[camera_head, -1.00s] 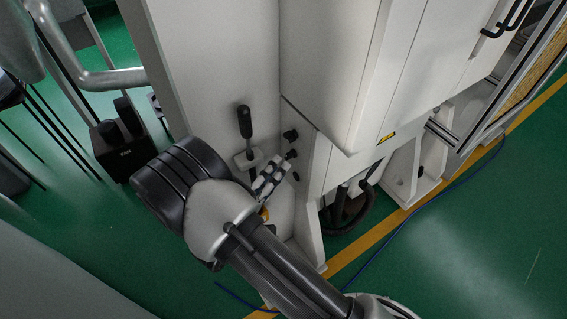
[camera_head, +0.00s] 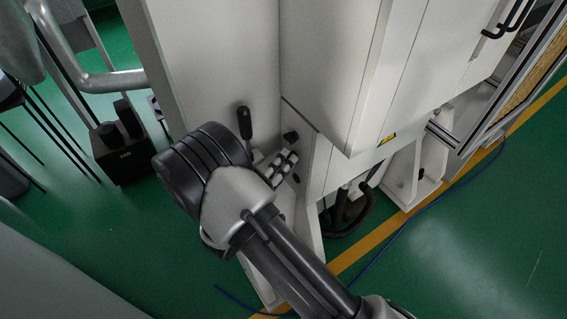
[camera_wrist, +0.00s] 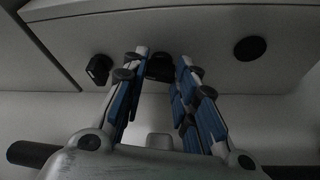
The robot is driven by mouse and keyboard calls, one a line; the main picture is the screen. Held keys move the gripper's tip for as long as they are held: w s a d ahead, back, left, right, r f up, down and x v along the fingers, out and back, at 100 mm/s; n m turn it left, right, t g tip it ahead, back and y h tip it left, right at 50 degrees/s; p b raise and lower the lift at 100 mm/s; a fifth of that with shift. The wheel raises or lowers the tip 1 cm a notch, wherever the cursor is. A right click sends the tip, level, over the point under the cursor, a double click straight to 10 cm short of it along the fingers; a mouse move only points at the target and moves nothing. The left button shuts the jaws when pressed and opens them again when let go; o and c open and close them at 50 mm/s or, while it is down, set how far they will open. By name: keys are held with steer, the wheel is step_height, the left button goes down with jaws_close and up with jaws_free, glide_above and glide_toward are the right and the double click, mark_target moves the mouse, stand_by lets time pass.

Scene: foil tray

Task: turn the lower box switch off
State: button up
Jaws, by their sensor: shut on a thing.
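The lower box switch (camera_wrist: 160,69) is a dark knob on the pale side of the cabinet. In the wrist view it sits between the fingertips of my gripper (camera_wrist: 164,58), which is shut on it. In the head view my gripper (camera_head: 288,158) reaches the cabinet side and hides the lower switch. A similar black knob, the upper switch (camera_head: 290,136), stays uncovered just above the fingers; what looks like the same knob is left of my fingers in the wrist view (camera_wrist: 98,69). The switch's turned position cannot be made out.
A round black disc (camera_wrist: 249,48) is on the panel at right in the wrist view. A black pedal box (camera_head: 122,155) is on the green floor at left. A blue cable (camera_head: 402,232) lies on the floor.

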steer(key=c, duration=0.4)
steer(key=n, duration=0.1)
steer(key=n+p, duration=0.1)
steer(key=shift+r+n+g+y, duration=0.3)
steer(key=shift+g, duration=0.1)
steer(key=shift+f+n+p, duration=0.15)
steer(key=shift+n+p, duration=0.3)
steer(key=shift+n, duration=0.25)
steer(key=o, duration=1)
